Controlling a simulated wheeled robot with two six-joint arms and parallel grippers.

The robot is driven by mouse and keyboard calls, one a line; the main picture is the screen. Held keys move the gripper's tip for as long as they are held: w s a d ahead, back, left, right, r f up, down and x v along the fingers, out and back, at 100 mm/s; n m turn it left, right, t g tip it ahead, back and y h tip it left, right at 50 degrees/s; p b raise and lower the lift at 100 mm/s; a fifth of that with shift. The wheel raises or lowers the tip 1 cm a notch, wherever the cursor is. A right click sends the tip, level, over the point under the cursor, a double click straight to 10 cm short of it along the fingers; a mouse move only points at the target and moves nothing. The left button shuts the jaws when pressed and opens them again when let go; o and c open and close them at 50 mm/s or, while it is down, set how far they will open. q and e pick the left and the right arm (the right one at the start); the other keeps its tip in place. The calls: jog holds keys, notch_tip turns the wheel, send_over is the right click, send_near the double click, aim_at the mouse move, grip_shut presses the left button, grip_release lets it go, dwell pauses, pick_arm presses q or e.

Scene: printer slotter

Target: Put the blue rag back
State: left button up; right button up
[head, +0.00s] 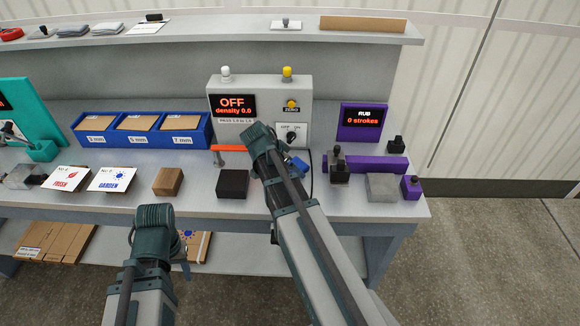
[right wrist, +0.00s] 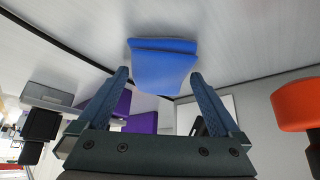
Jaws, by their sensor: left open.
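The blue rag (head: 298,165) lies on the bench in front of the grey OFF/density box (head: 301,90), partly hidden by my right wrist in the head view. In the right wrist view the folded rag (right wrist: 163,66) shows just beyond and between the fingertips of my right gripper (right wrist: 158,82). Its two fingers stand apart, with nothing clearly held; contact with the rag cannot be told. In the head view this gripper's fingers are mostly hidden behind its wrist. My left gripper (head: 186,262) is open, low in front of the bench edge, away from the rag.
An orange-handled tool (head: 230,149) stands left of my right wrist; a black block (head: 233,184) is nearby. A dark stamp-like tool (head: 338,167), purple bar (head: 375,165) and grey block (head: 381,187) lie right. Folded grey cloths (head: 106,28) lie on the upper shelf (head: 200,40).

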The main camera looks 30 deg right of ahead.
jog(key=shift+r, duration=0.15)
jog(key=shift+a+r+p, duration=0.1)
jog(key=shift+r+p, duration=0.2)
jog(key=shift+p, duration=0.15)
jog(key=p+v, duration=0.9)
jog(key=v, duration=0.2)
jog(key=shift+a+p, duration=0.2)
jog(key=shift+p, duration=0.1)
jog(key=shift+s, duration=0.1)
jog(key=s+a+f+n+y, duration=0.1)
jog(key=s+a+n+y, duration=0.1)
jog(key=s+a+n, duration=0.5)
jog(key=s+a+f+n+g+y, duration=0.1)
jog(key=s+a+f+n+y, duration=0.1)
jog(key=s+a+n, duration=0.6)
jog(key=a+n+y, duration=0.1)
jog(key=a+n, duration=0.3)
jog(key=a, duration=0.4)
jog(key=shift+a+g, duration=0.3)
jog(key=shift+a, duration=0.1)
